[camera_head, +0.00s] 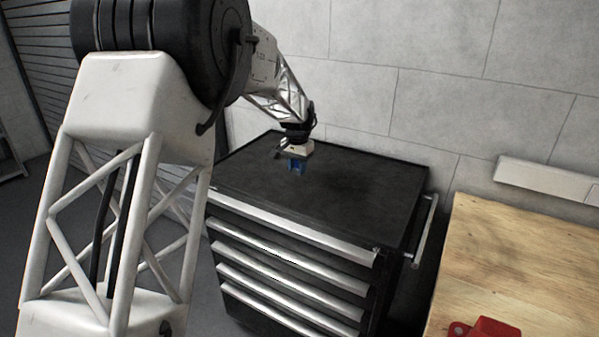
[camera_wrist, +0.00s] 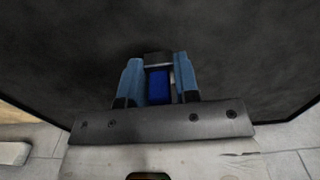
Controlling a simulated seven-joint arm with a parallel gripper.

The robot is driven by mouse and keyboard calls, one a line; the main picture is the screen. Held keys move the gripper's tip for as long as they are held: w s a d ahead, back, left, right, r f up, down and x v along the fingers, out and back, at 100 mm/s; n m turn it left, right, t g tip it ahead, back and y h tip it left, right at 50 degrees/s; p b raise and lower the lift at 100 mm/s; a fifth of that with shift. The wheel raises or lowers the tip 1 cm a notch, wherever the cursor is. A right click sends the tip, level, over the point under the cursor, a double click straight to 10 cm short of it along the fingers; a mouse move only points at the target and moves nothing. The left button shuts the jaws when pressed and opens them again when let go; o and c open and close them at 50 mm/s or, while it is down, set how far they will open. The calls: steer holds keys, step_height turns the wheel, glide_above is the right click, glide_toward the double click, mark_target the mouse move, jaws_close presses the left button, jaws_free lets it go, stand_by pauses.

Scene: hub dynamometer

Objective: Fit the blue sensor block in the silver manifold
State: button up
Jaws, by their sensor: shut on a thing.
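My gripper (camera_head: 297,168) is over the black top of the tool cabinet and points down. Its two lighter blue fingers show in the wrist view (camera_wrist: 158,78). They are shut on the blue sensor block (camera_wrist: 158,86), a deep blue piece with a dark end and a light strip at one side. In the head view the block is too small to tell from the blue fingers. I cannot tell the gap between the block and the cabinet top. I see no silver manifold in either view.
The black cabinet top (camera_head: 345,190) is otherwise bare. Silver drawer fronts are below it and a side handle (camera_head: 425,230) is at its right. A wall stands behind. A wooden bench (camera_head: 530,260) at the right carries a red object (camera_head: 490,328), cut off by the picture's edge.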

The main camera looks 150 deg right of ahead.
mark_target(299, 178)
steer(key=shift+s+d+f, duration=0.1)
steer(key=shift+s+d, duration=0.2)
steer(key=shift+s, duration=0.55)
steer(key=shift+s+d+f, duration=0.1)
steer(key=shift+s+d, duration=0.15)
steer(key=shift+s, duration=0.6)
steer(key=shift+f, duration=0.1)
steer(key=shift+f, duration=1.6)
steer(key=shift+f, duration=0.15)
steer(key=o, duration=1)
steer(key=shift+c, duration=0.2)
step_height(299, 178, up, 12)
